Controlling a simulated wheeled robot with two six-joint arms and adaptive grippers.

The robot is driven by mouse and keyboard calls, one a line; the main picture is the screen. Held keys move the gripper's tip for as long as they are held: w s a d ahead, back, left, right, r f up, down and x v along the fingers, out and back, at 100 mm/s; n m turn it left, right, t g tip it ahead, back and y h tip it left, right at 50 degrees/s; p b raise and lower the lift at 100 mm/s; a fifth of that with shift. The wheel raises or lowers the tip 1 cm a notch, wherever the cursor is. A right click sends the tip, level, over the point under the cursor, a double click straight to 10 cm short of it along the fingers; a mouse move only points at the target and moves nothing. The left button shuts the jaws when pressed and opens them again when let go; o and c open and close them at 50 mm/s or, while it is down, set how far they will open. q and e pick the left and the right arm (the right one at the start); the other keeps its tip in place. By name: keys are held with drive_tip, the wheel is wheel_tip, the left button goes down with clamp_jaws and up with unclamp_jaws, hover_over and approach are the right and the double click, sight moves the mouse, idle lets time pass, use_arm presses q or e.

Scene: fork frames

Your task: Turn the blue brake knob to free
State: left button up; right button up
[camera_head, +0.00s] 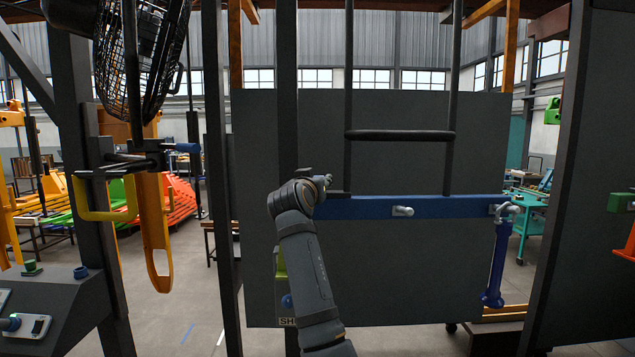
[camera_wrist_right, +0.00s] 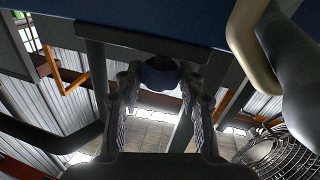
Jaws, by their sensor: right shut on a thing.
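My right gripper (camera_head: 324,183) is at the left end of a blue bar (camera_head: 450,207) on a dark panel, its fingers hardly showing in the head view. In the right wrist view my right gripper's two fingers (camera_wrist_right: 160,100) stand either side of a rounded blue knob (camera_wrist_right: 160,76) and are shut on it. The knob is partly hidden by a dark plate. Its label and how far it is turned do not show. Another blue knob (camera_head: 287,302) shows low on the panel, partly behind my right arm. My left gripper is not in view.
A dark rail frame (camera_head: 400,135) rises above. A caged fan (camera_head: 140,60) and yellow hook (camera_head: 154,225) are at left. Posts flank the panel.

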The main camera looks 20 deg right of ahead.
idle(0.4)
drive_tip(key=o, duration=1.2)
drive_tip(key=shift+r, duration=0.3)
wheel_tip(320, 180, up, 9)
drive_tip(key=shift+r, duration=0.2)
drive_tip(key=shift+w, duration=0.1)
